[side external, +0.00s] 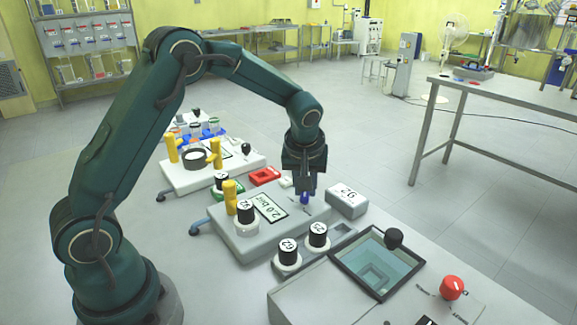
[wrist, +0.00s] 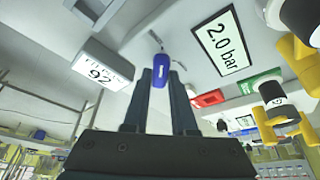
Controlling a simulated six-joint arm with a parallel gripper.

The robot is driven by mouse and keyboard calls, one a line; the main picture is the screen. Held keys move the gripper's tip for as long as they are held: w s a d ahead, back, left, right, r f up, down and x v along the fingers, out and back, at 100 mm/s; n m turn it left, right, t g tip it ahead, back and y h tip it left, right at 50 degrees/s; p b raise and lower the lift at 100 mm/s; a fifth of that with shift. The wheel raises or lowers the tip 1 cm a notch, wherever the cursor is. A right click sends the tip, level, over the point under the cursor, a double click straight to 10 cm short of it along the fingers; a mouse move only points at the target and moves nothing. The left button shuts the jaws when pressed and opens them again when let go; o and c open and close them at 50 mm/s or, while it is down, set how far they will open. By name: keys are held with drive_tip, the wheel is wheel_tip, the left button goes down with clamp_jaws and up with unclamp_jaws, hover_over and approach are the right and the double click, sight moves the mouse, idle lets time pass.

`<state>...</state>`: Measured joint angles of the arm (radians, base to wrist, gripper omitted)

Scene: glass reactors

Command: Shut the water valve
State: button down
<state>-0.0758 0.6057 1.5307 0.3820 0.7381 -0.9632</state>
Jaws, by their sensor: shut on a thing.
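A small blue valve handle (side external: 305,200) stands on the grey console with the "2.0 bar" display (side external: 270,207). No label on it is readable, so I cannot confirm that it is the water valve. In the wrist view the blue handle (wrist: 161,70) sits between my fingertips, with a thin metal stem beyond it. My gripper (side external: 306,190) points down over the console from above. In the wrist view my gripper (wrist: 160,82) is shut on the blue handle. The fingers partly hide the handle in the side view.
A grey box marked "92" (side external: 347,201) stands close right of my gripper. Black knobs (side external: 245,211) and a yellow fitting (side external: 230,197) are to the left.

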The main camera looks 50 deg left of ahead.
idle(0.4)
drive_tip(key=c, duration=0.7)
unclamp_jaws()
drive_tip(key=shift+v, duration=2.6)
wheel_tip(320, 180, up, 5)
drive_tip(key=t, duration=0.1)
hover_over(304, 210)
drive_tip(key=s, duration=0.1)
drive_tip(key=s+d+r+m+t, duration=0.1)
drive_tip(key=s+d+r+t, duration=0.15)
drive_tip(key=s+r, duration=0.3)
drive_tip(key=s+d+f+m+h, duration=0.1)
drive_tip(key=s+m, duration=0.1)
drive_tip(key=s, duration=0.2)
drive_tip(key=s+d+f+m+h, duration=0.1)
drive_tip(key=s+d+f+m, duration=0.1)
drive_tip(key=s, duration=0.3)
drive_tip(key=s+d+f+m+g+h, duration=0.1)
drive_tip(key=s+f+m, duration=0.1)
drive_tip(key=s+m, duration=0.2)
drive_tip(key=shift+s+d, duration=0.35)
drive_tip(key=shift+s, duration=0.2)
